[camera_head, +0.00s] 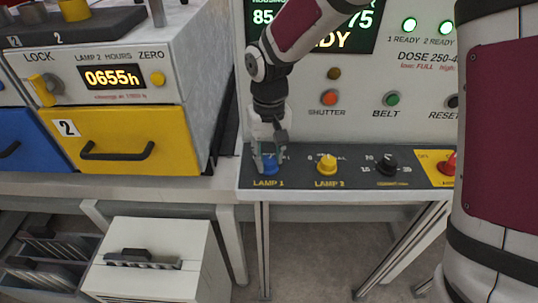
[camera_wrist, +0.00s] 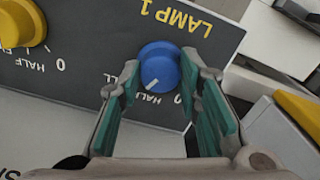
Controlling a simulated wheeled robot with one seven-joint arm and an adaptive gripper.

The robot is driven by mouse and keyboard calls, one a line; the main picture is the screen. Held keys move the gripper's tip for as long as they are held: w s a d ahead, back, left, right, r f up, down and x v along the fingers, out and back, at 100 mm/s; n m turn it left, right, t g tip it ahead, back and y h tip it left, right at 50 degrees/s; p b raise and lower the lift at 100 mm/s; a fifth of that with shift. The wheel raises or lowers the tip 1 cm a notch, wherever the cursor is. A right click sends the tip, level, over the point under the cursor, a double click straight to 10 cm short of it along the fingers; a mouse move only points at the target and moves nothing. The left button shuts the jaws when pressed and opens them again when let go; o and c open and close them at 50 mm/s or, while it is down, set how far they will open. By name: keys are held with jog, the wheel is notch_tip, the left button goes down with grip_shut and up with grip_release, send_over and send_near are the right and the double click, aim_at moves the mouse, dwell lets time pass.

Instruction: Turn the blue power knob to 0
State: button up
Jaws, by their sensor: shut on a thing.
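The blue power knob (camera_head: 270,169) is on the dark panel strip above the LAMP 1 label at its left end. In the wrist view the blue knob (camera_wrist: 160,64) shows a white pointer mark directed toward the HALF print, with a 0 printed to the right of HALF. My gripper (camera_head: 270,160) comes down over the knob from above. In the wrist view my gripper (camera_wrist: 160,76) has one teal-padded finger on each side of the knob and is shut on it. Part of the knob's sides is hidden by the fingers.
The yellow LAMP 2 knob (camera_head: 327,164) is to the right, then a black knob (camera_head: 386,163) and a red button (camera_head: 449,165). Shutter (camera_head: 330,97) and belt (camera_head: 392,98) buttons are above. A yellow drawer (camera_head: 125,140) stands left. My arm covers the right side.

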aim_at(269, 159)
jog(key=n, duration=0.7)
jog(key=n+p, duration=0.1)
jog(key=n, duration=0.6)
dwell(0.7)
jog(key=o, duration=1.1)
jog(key=shift+o, duration=0.2)
notch_tip(269, 159, up, 12)
